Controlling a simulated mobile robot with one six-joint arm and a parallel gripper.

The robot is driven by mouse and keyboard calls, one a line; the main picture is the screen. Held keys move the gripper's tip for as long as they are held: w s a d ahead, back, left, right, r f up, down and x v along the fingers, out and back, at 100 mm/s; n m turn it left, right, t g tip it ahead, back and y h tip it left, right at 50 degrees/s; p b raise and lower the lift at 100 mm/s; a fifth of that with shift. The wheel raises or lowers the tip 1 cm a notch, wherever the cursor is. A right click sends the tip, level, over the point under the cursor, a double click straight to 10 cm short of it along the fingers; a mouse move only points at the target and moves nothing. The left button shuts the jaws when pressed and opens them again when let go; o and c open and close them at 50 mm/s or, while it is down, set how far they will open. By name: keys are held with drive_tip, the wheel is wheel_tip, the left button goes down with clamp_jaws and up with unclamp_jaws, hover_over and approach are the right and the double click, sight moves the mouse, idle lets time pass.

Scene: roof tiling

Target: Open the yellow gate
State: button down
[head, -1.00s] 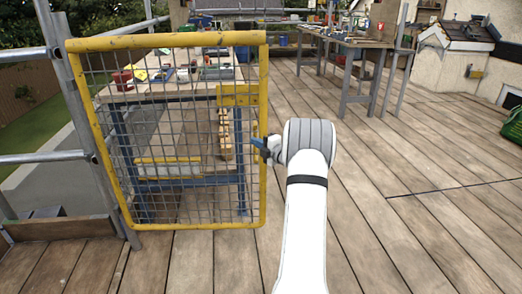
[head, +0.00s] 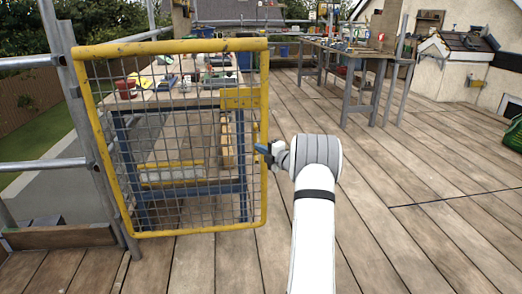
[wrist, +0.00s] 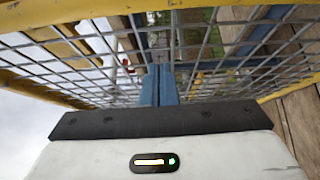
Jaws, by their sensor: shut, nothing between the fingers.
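The yellow gate (head: 264,200) is a yellow tube frame filled with grey wire mesh. It stands upright at the left in the head view, its left side by the grey scaffold pole (head: 75,110). A yellow plate (head: 243,98) sits on its upper right part. My gripper (head: 262,149) is at the gate's right edge at mid height, its blue fingers pointing left. In the wrist view the blue fingers (wrist: 159,85) are together with nothing between them, close to the mesh (wrist: 215,60). I cannot tell whether they touch the gate.
Behind the gate stands a workbench (head: 125,135) with blue legs and several items on top. Another bench (head: 345,52) stands at the back. The wooden deck (head: 420,180) to the right is clear. Scaffold rails (head: 40,158) run along the left edge.

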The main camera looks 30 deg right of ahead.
drive_tip(key=d+p+v, duration=0.1)
drive_tip(key=p+v, duration=0.2)
drive_tip(key=v, duration=0.8)
drive_tip(key=a+r+m+g+h+p, duration=0.2)
drive_tip(key=a+r+m+h+p, duration=0.35)
drive_tip(key=r, duration=0.65)
drive_tip(key=a+r+m+g+h+p, duration=0.2)
drive_tip(key=a+r+m+p, duration=0.4)
drive_tip(key=a+r+p, duration=0.45)
drive_tip(key=s+a+r+m+g+y+p, duration=0.1)
drive_tip(key=s+a+r+m+g+p, duration=0.2)
drive_tip(key=s+a, duration=0.4)
drive_tip(key=s+a+r+m+g+y+p, duration=0.1)
drive_tip(key=s+a+r+m+g+p, duration=0.2)
drive_tip(key=s, duration=1.3)
drive_tip(key=s+a+r+m+g+y+p, duration=0.1)
drive_tip(key=s+a+r+m+g+p, duration=0.2)
drive_tip(key=s+a+p, duration=0.4)
drive_tip(key=s+a+r+g, duration=0.1)
drive_tip(key=s+a+r, duration=0.1)
drive_tip(key=s+a, duration=0.2)
drive_tip(key=shift+s+a+r+g+p, duration=0.25)
drive_tip(key=shift+a+r+g+p, duration=0.15)
